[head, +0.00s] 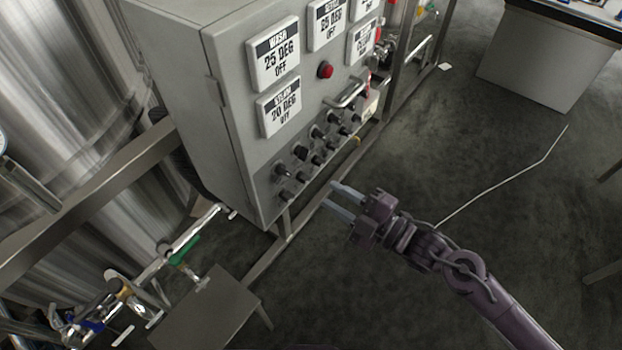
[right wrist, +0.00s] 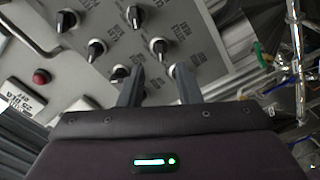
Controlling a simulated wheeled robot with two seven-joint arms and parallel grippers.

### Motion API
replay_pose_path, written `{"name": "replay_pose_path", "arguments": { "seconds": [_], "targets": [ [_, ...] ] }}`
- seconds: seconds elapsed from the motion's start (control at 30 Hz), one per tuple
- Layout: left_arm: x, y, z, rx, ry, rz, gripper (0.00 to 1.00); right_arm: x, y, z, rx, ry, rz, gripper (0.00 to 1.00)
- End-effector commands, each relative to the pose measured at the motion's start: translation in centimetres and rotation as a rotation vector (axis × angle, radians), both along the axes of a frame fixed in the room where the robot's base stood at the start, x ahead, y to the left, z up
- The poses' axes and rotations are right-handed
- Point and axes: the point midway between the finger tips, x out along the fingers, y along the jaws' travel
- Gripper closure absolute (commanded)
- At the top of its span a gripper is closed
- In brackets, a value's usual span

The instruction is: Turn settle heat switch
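The grey control cabinet (head: 225,100) carries rows of black rotary switches on its lower front, among them one at the near end (head: 282,170). I cannot read which one is the settle heat switch. My right gripper (head: 330,196) is in front of the lower switches, its two fingers pointing at the panel and apart with nothing between them. In the right wrist view the fingers (right wrist: 160,72) reach toward the switches; one black switch (right wrist: 158,46) shows just beyond the gap, and others lie to either side. Contact with a switch cannot be told. My left gripper is out of view.
Display plates (head: 273,55) and a red button (head: 325,70) are above the switches, with a metal handle (head: 347,92) to the right. Steel tanks (head: 75,80) and pipes with a green valve handle (head: 184,250) are at left. Open floor (head: 480,170) lies to the right.

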Motion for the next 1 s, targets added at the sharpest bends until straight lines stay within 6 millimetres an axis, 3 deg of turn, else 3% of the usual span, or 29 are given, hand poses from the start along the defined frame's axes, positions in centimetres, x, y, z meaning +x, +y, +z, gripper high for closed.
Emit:
{"name": "replay_pose_path", "arguments": {
  "seconds": [0.4,0.77,1.0],
  "targets": [
    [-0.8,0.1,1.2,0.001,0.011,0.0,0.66,3.7,4.9,0.1,0.003,0.003,-0.004,0.69],
    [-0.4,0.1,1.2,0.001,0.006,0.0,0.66,4.1,5.5,0.0,-0.001,0.004,-0.003,0.69],
    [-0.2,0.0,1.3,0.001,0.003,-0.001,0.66,4.1,5.5,0.0,0.0,0.005,-0.003,0.98]
  ]
}}
